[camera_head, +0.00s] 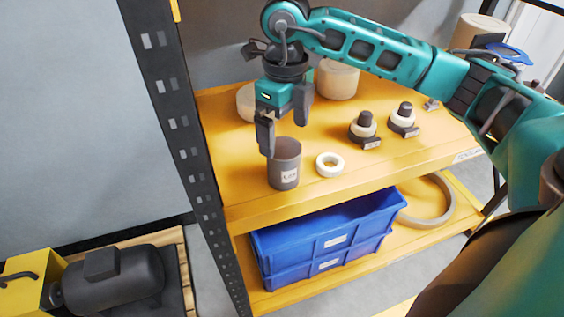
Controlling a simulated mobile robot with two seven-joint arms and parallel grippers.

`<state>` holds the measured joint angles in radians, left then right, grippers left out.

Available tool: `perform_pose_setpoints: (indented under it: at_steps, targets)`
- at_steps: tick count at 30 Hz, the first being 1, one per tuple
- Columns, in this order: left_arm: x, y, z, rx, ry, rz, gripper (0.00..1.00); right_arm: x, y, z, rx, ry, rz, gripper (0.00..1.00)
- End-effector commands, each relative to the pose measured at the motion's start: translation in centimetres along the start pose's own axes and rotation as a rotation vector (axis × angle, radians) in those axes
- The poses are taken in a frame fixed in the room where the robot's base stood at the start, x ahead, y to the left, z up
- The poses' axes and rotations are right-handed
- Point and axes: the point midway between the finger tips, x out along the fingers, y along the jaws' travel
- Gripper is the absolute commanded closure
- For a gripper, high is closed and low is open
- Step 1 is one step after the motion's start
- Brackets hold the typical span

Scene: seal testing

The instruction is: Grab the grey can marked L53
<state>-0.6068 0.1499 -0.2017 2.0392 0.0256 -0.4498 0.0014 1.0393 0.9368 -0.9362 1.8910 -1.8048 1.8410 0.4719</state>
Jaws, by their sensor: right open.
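The grey can (283,168) stands upright on the yellow shelf near its front edge, open at the top. It has a white label whose text is small but seems to read L53. My right gripper (284,136) is open above the can, fingers pointing down. The left finger reaches down beside the can's rim at its left; the other finger is higher, over the back right. I cannot tell whether a finger touches the can. My left gripper is not in view.
A white ring (329,164) lies close to the right of the can. Pale cylinders (337,79) stand behind the gripper. A black rack post (186,130) rises at left.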

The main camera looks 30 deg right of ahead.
Motion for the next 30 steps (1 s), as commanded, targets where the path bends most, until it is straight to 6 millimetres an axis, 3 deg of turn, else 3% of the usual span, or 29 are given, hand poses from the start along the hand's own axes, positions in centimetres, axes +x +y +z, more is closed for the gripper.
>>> perform_pose_setpoints:
  at_steps: [18,27,30]
  targets:
    - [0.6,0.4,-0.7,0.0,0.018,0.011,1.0,7.3,0.4,-0.1,-0.001,0.001,0.002,0.0]
    - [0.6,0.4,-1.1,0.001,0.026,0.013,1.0,7.6,0.4,-0.1,-0.001,-0.002,0.001,0.0]
    - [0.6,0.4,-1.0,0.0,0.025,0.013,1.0,7.6,0.4,-0.1,-0.001,-0.002,0.001,0.1]
